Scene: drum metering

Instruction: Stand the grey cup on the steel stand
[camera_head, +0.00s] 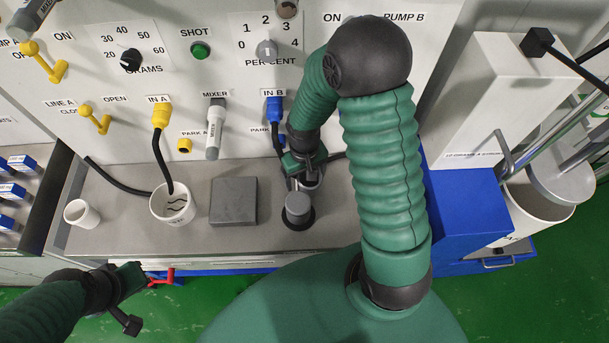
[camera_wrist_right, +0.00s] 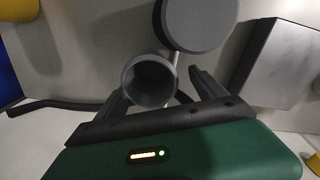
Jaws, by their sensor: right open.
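The grey cup (camera_wrist_right: 148,82) is hollow and stands between the fingers of my right gripper (camera_wrist_right: 160,90) in the right wrist view. The fingers are open on either side of it; contact cannot be told. In the head view the right gripper (camera_head: 305,165) is over the bench, with the cup (camera_head: 312,179) partly hidden below it. A square brushed-grey block (camera_head: 234,201), which looks like the steel stand, lies left of the cup with a bare top; it also shows in the wrist view (camera_wrist_right: 275,60). My left gripper (camera_head: 130,285) is low at left; its fingers are unclear.
A grey cylinder (camera_head: 298,206) on a dark round base stands close in front of the cup. A white pot (camera_head: 173,204) and a small white cup (camera_head: 82,214) are further left. A panel with valves and hoses rises behind. A blue cabinet (camera_head: 470,215) stands right.

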